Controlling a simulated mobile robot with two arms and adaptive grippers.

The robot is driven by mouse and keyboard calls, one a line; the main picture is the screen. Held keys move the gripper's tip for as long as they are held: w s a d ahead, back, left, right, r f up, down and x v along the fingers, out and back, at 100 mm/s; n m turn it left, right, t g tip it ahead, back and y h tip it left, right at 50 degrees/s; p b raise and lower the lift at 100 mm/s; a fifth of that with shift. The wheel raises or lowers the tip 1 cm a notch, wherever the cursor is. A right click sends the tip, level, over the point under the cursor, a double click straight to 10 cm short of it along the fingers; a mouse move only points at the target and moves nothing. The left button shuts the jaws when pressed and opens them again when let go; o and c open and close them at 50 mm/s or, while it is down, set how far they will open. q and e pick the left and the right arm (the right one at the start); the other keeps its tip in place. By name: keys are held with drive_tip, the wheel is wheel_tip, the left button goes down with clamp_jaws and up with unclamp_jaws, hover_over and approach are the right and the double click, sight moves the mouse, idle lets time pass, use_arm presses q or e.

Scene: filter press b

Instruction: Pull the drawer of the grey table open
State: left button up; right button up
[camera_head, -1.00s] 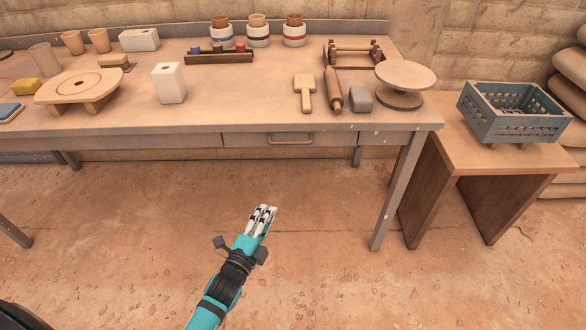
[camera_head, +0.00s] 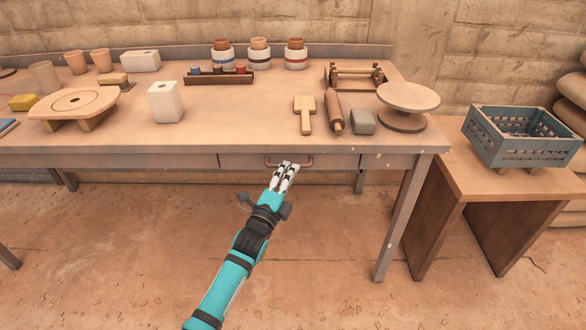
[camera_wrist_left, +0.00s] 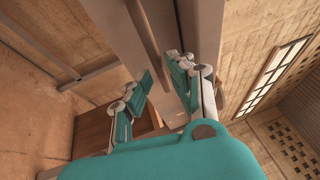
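The grey table (camera_head: 60,150) stands against the wall, with its wooden worktop loaded with items. Its drawer (camera_head: 240,160) sits flush in the front apron, shut, with a bar handle (camera_head: 306,162) at its middle. My left gripper (camera_head: 287,167) is just in front of the handle, its fingertips overlapping part of it in the head view. In the left wrist view the two fingers of my left gripper (camera_wrist_left: 168,72) are apart, with a long bar, likely the handle (camera_wrist_left: 143,32), just beyond the tips. Contact cannot be told. My right gripper is not in view.
A wooden side table (camera_head: 470,185) with a blue-grey crate (camera_head: 520,150) stands to the right. A table leg (camera_head: 398,225) is right of the drawer. A mallet (camera_head: 305,112) and rolling pin (camera_head: 335,110) lie above it. The floor in front is clear.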

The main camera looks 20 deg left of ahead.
use_arm(q)
drive_tip(key=shift+x, duration=1.65)
clamp_jaws()
